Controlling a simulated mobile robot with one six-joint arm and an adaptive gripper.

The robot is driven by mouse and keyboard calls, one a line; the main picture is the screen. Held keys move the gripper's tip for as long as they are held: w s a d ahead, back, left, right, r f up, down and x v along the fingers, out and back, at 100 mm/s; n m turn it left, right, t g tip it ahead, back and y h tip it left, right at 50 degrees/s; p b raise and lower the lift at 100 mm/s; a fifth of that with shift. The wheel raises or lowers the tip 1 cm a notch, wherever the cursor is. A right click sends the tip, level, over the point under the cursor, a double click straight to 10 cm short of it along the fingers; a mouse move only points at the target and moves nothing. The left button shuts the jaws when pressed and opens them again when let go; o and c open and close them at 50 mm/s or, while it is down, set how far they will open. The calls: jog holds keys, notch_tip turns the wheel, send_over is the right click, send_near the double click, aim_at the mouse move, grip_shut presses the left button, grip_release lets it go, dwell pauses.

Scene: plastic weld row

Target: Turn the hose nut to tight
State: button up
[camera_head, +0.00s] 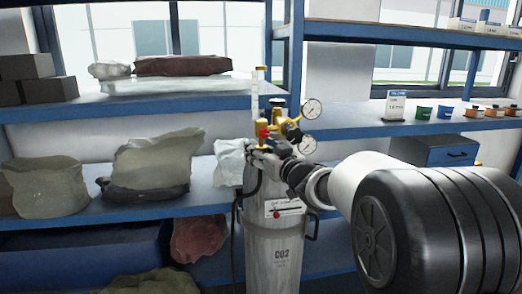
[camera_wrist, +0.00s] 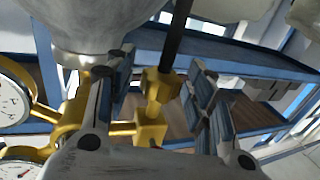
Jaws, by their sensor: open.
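My gripper (camera_wrist: 157,76) is open, with one finger on each side of the nut. Gaps show between the fingers and the nut. In the head view my gripper (camera_head: 262,157) is at the brass regulator (camera_head: 270,128) on top of the grey CO2 cylinder (camera_head: 272,258). The nut cannot be made out there, behind my gripper. Any tight mark is not visible.
Two round gauges, an upper (camera_head: 312,108) and a lower (camera_head: 307,145), stand close right of the regulator. A blue shelf (camera_head: 130,205) with sacks (camera_head: 152,160) is left of the cylinder. Small cups (camera_head: 445,112) stand on the right shelf.

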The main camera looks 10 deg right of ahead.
jog(key=shift+s, duration=0.1)
jog(key=v, duration=1.2)
